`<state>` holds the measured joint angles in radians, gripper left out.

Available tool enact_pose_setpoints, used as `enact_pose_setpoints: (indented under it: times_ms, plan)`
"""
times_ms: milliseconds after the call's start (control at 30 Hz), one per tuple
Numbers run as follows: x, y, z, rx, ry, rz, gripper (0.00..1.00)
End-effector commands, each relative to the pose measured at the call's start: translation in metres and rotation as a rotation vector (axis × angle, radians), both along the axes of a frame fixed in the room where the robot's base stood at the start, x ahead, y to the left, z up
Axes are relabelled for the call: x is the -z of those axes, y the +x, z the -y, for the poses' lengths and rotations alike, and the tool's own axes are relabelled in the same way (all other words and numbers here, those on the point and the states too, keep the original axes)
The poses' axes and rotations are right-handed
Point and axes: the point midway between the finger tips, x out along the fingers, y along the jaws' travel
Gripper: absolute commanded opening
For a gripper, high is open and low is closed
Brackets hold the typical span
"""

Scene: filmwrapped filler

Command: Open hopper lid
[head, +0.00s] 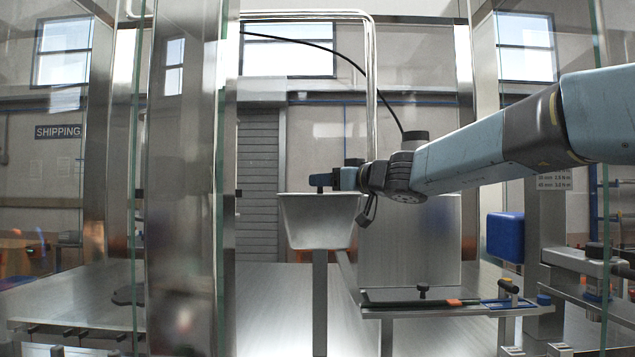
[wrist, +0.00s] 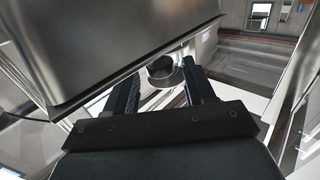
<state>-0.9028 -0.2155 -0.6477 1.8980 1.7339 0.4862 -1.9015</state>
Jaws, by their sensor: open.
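The steel hopper (head: 318,225) has a tapered body and stands on a post at the centre of the head view. Its lid is seen nearly edge-on at the rim, and I cannot make out a gap there. My gripper (head: 328,181) is just above the hopper's top, reaching in from the right. In the wrist view my gripper (wrist: 163,78) is open, with a dark round knob (wrist: 160,68) between or just beyond its fingertips. I cannot tell whether the fingers touch the knob.
A large steel box (head: 410,245) stands right of the hopper. A low shelf (head: 400,311) in front holds a dark bar, a small knob and a blue-framed part. A blue block (head: 505,237) is on the right. Glass panels and steel posts (head: 185,180) flank the left.

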Motion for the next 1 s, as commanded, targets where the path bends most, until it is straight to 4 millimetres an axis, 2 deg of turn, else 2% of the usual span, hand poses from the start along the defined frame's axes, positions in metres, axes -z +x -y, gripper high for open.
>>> enact_pose_setpoints:
  times_ms: [233,633,1000]
  plan:
    - [0.0,0.017,-0.015,0.0,0.001,-0.001,0.54]
    - [0.0,0.02,-0.02,-0.001,0.001,0.0,0.54]
    - [0.0,0.02,-0.019,-0.001,0.001,0.0,0.2]
